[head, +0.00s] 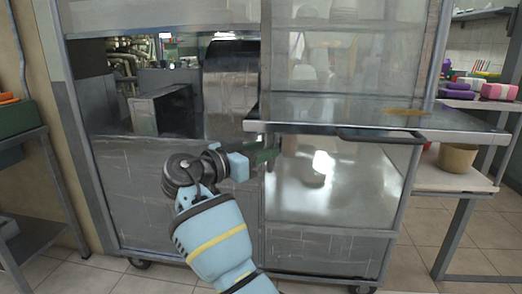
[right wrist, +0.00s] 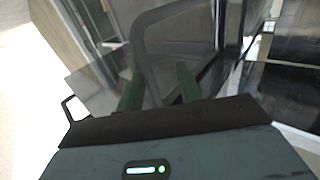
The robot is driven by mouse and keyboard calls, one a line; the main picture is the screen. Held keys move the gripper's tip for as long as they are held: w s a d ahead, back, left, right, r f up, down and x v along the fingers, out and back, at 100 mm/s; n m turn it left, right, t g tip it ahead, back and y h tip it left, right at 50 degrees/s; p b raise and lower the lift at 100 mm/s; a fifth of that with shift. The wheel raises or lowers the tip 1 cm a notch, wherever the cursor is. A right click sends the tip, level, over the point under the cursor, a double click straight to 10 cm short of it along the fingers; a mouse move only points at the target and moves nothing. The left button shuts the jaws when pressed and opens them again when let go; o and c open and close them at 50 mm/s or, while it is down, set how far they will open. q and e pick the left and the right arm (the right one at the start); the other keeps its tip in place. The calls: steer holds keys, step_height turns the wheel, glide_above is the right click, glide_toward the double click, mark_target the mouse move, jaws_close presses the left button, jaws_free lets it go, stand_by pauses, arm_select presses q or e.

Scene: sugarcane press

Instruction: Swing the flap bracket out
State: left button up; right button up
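The steel flap (head: 345,112) sticks out level from the front of the press cabinet (head: 330,240). A dark handle-like bar (head: 380,136) runs along its front edge. My right gripper (head: 273,155) is just below the flap's left end, close to the cabinet front. In the right wrist view its green fingers (right wrist: 158,90) are apart. A dark bent bar, seemingly the flap bracket (right wrist: 150,50), reaches down between or just beyond them; I cannot tell whether they touch it. In the head view the bracket cannot be made out clearly near the gripper. My left gripper is not in view.
A side table (head: 452,180) with a tan pot (head: 457,158) and coloured boxes (head: 498,91) stands at the right. A metal rack (head: 55,190) stands at the left. The cabinet is on castors (head: 140,263). Tiled floor is clear at the lower right.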

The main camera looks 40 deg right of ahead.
steer(key=a, duration=0.7)
steer(key=shift+a, duration=0.4)
steer(key=shift+w, duration=0.1)
